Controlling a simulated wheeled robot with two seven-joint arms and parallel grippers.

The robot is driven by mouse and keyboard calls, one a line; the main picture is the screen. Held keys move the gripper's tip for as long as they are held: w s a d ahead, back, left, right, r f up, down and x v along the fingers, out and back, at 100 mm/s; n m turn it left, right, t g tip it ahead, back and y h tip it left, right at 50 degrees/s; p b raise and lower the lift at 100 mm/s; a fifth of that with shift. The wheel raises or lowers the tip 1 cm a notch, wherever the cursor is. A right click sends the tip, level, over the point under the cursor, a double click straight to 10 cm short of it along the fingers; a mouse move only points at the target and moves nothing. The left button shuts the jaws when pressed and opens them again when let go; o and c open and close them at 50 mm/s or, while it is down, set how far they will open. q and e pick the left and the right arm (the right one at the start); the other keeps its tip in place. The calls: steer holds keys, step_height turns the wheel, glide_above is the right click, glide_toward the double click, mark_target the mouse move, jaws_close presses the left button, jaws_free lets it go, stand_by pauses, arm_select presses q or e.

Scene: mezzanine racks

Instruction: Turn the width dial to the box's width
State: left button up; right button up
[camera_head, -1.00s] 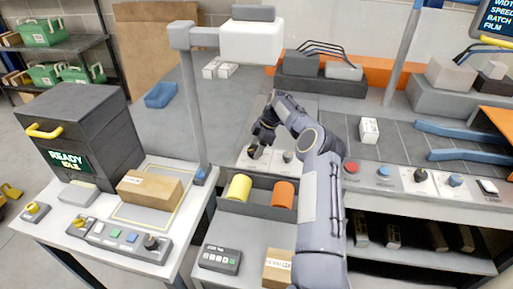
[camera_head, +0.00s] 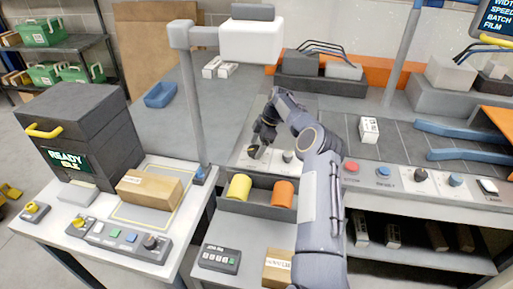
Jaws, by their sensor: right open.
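My right gripper (camera_head: 256,149) is open, at the black knob on the light control panel (camera_head: 271,164) behind the roll tray. The fingers hide most of this knob, and I cannot tell whether they touch it. A second, grey knob (camera_head: 288,156) stands just to the right on the same panel. The lettering there is too small to read, so I cannot tell which is the width dial. A brown cardboard box (camera_head: 150,190) lies inside the yellow outline on the left bench. A small white box (camera_head: 369,130) stands on the conveyor at the right. My left gripper is out of view.
A grey tray (camera_head: 232,204) with a yellow roll (camera_head: 240,187) and an orange roll (camera_head: 283,194) sits in front of the panel. A grey post (camera_head: 191,110) rises to the left. Red and blue buttons and more knobs line the right-hand panel (camera_head: 405,180).

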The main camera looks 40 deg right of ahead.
steer(key=v, duration=0.6)
steer(key=shift+d+r, duration=0.2)
steer(key=shift+r, duration=0.15)
steer(key=shift+s, duration=0.2)
